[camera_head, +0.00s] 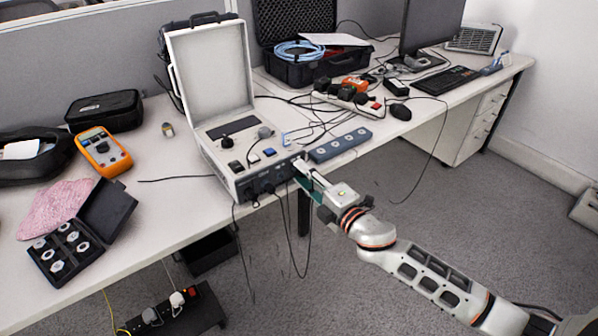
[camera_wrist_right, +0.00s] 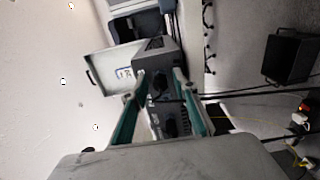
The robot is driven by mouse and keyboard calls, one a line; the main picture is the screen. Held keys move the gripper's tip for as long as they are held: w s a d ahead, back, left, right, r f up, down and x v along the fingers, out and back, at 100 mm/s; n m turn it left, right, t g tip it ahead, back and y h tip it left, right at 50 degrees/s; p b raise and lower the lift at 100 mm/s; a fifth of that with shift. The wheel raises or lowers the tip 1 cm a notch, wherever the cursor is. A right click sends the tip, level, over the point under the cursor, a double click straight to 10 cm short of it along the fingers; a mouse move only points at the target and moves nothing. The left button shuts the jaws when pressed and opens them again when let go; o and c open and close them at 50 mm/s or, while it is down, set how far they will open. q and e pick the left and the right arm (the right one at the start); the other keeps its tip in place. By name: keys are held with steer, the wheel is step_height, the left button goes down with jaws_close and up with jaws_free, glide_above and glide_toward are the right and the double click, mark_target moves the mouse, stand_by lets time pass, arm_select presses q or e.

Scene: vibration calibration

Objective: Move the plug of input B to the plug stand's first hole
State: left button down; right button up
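The calibration unit (camera_head: 232,140) is a pale case with its lid up, standing at the table's front edge. Black plugs (camera_head: 266,187) with hanging cables sit in its front face; I cannot tell which input is B. The plug stand (camera_head: 340,145) is a blue-grey strip with several round holes, lying right of the unit. My right gripper (camera_head: 302,169) is at the right end of the unit's front face. In the right wrist view my right gripper (camera_wrist_right: 160,73) has its green-padded fingers apart, with the unit's front and dark plugs (camera_wrist_right: 168,126) showing between them. My left gripper is not in view.
A power strip (camera_head: 348,98) with plugs, a mouse (camera_head: 400,112) and loose cables lie behind the stand. An orange multimeter (camera_head: 103,150) and a black box of sensors (camera_head: 62,250) are at the left. Cables hang below the table edge beside my right arm.

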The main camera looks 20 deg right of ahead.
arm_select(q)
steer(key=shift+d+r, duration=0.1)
arm_select(e)
steer(key=shift+c, duration=1.2)
jaws_close()
steer(key=shift+n, duration=1)
steer(key=shift+n+p, duration=0.35)
steer(key=shift+n, duration=0.45)
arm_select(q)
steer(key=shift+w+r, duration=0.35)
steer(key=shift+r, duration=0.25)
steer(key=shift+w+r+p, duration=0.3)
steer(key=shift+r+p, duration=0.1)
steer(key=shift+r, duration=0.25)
arm_select(e)
steer(key=shift+n, duration=1.9)
